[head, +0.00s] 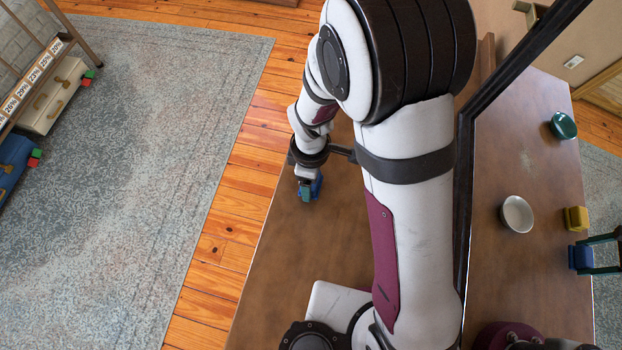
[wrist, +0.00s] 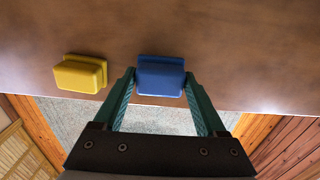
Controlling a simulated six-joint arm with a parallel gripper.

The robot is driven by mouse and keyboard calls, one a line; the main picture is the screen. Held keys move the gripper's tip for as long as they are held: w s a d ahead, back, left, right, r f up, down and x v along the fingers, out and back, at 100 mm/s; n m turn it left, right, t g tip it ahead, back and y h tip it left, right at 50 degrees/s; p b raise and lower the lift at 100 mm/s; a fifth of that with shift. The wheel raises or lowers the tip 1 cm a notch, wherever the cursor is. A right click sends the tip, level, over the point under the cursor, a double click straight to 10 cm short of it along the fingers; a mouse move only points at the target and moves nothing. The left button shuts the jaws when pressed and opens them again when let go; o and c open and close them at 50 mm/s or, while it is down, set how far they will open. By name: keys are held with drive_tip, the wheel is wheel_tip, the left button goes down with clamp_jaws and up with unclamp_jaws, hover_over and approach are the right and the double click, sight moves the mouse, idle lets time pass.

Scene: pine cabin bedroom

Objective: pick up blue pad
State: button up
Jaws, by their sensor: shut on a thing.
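The blue pad (wrist: 161,78) sits between the two green fingertips of my gripper (wrist: 159,84) in the wrist view, a finger against each side. My gripper is shut on it. In the head view, a small part of the blue pad (head: 317,186) shows at my gripper (head: 308,192), near the left edge of the brown table (head: 285,245). I cannot tell whether the pad touches the tabletop. A yellow pad (wrist: 81,73) lies on the table to its left in the wrist view, a small gap away.
A black-framed mirror at right in the head view reflects a white bowl (head: 516,214), a teal bowl (head: 563,125) and both pads. My arm hides much of the real tabletop. A rug (head: 150,150) and shelf with cases (head: 55,95) are at left.

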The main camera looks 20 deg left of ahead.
drive_tip(key=r, duration=0.3)
drive_tip(key=shift+d+r, duration=0.1)
drive_tip(key=shift+d, duration=0.3)
drive_tip(key=d+r, duration=0.6)
drive_tip(key=d, duration=0.5)
drive_tip(key=shift+w+r, duration=0.2)
drive_tip(key=shift+w, duration=0.1)
drive_tip(key=o, duration=0.6)
drive_tip(key=c, duration=0.4)
drive_tip(key=w, duration=0.5)
drive_tip(key=w+a, duration=0.1)
drive_tip(key=w, duration=1)
drive_tip(key=shift+a+r, duration=0.1)
drive_tip(key=shift+a, duration=0.2)
drive_tip(key=shift+c, duration=0.2)
drive_tip(key=w+f, duration=0.3)
drive_tip(key=w, duration=1)
drive_tip(key=shift+w+d+f, duration=0.25)
drive_tip(key=shift+d+f, duration=0.05)
drive_tip(key=shift+d, duration=0.15)
